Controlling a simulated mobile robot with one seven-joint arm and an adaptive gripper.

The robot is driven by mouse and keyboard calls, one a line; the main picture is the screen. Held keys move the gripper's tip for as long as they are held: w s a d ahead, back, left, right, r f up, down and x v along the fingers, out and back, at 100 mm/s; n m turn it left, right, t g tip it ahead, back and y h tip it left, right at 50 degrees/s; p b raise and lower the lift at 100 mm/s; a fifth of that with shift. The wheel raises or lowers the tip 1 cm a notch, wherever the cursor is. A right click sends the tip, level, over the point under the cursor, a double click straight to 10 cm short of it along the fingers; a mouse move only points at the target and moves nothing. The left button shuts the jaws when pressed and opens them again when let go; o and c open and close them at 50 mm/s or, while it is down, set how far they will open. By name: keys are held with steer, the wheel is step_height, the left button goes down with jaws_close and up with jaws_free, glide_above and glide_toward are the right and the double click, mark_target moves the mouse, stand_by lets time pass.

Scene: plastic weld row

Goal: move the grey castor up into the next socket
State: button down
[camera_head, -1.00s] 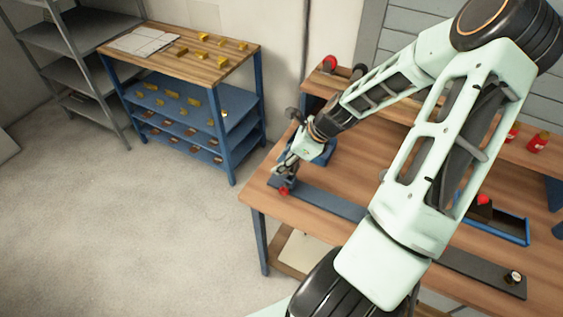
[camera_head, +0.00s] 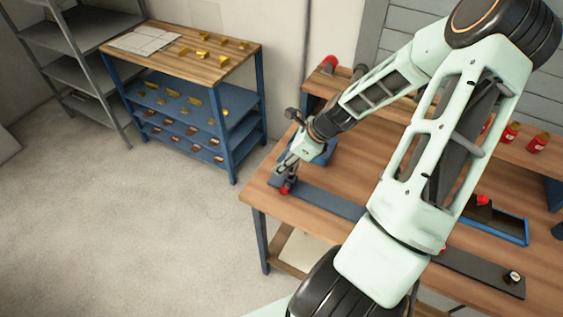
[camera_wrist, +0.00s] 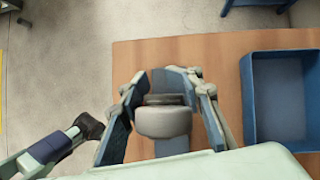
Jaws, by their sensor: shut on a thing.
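My gripper (camera_wrist: 166,100) is over the left end of the workbench in the head view (camera_head: 286,183), with its jaws pointing down. In the wrist view its two fingers are shut on the grey castor (camera_wrist: 163,122), a rounded light-grey piece with a darker band. In the head view the castor cannot be told apart from the fingers. A long dark rail (camera_head: 330,203) lies along the bench's front, its left end by my gripper. No socket can be made out clearly.
A blue bin (camera_wrist: 285,95) stands close beside my gripper. A blue-edged tray (camera_head: 512,232) with a red-topped piece (camera_head: 483,200) lies farther right. A small dark-and-cream round piece (camera_head: 513,277) sits on the rail's right end. My arm hides much of the bench (camera_head: 262,196).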

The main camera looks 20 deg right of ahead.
steer(key=shift+f, duration=0.2)
steer(key=shift+f+b, duration=0.65)
steer(key=shift+f, duration=0.2)
steer(key=shift+f, duration=0.2)
stand_by(0.4)
steer(key=shift+f+b, duration=0.45)
steer(key=shift+f, duration=0.25)
steer(key=shift+f, duration=0.35)
stand_by(1.0)
steer(key=c, duration=1.3)
jaws_free()
steer(key=shift+o, duration=0.3)
